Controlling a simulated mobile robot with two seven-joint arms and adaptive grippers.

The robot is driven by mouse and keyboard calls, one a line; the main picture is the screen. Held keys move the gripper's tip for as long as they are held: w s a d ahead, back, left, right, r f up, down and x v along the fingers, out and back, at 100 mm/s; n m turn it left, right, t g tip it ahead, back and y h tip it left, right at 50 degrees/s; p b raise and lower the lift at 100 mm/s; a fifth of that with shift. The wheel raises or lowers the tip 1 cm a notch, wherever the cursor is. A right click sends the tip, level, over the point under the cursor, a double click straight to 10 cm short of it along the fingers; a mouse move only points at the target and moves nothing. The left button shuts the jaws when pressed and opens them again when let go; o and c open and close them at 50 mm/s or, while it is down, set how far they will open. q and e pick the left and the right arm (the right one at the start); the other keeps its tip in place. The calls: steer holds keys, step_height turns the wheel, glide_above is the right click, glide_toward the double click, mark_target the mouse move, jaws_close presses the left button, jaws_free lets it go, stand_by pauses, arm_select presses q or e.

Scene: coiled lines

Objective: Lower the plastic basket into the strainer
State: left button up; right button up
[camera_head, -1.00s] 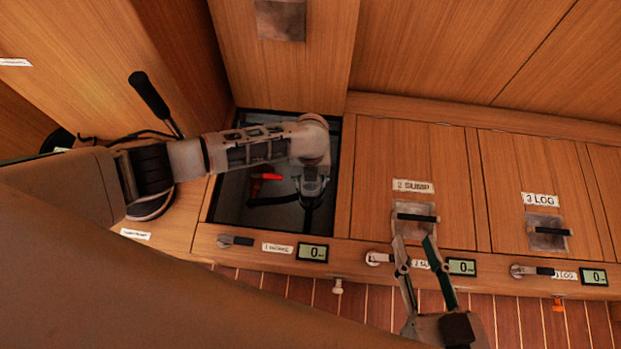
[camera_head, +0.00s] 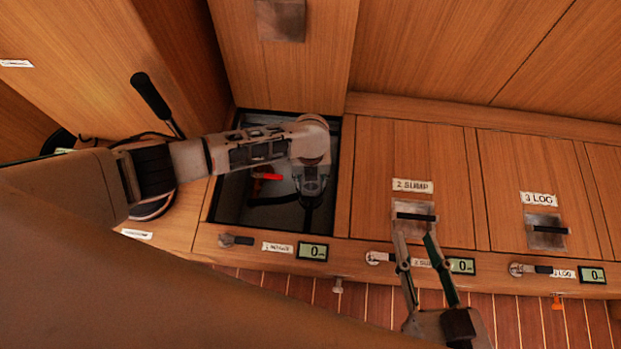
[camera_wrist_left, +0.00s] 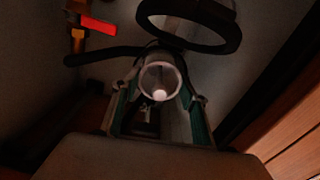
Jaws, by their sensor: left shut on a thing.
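My left gripper (camera_head: 310,195) reaches down into the open locker in the head view. In the left wrist view its fingers (camera_wrist_left: 160,92) are closed on the pale, translucent plastic basket (camera_wrist_left: 147,76), seen as a round cup with a bright spot inside. The strainer (camera_wrist_left: 228,42) shows as a dark ring around a clear body at the top of that view, beyond the basket. The basket appears beside the ring, not inside it; the height between them cannot be told. My right gripper (camera_head: 415,240) is open and empty over the front of the sump hatch.
A red-handled valve (camera_head: 267,176) and a dark hose (camera_wrist_left: 100,57) lie inside the locker beside the strainer. The locker's wooden front edge (camera_head: 205,240) and walls bound the space. Closed sump (camera_head: 412,155) and log (camera_head: 528,165) hatches lie to the right.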

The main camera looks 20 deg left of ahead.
arm_select(q)
steer(key=o, duration=1.3)
steer(key=o, duration=0.4)
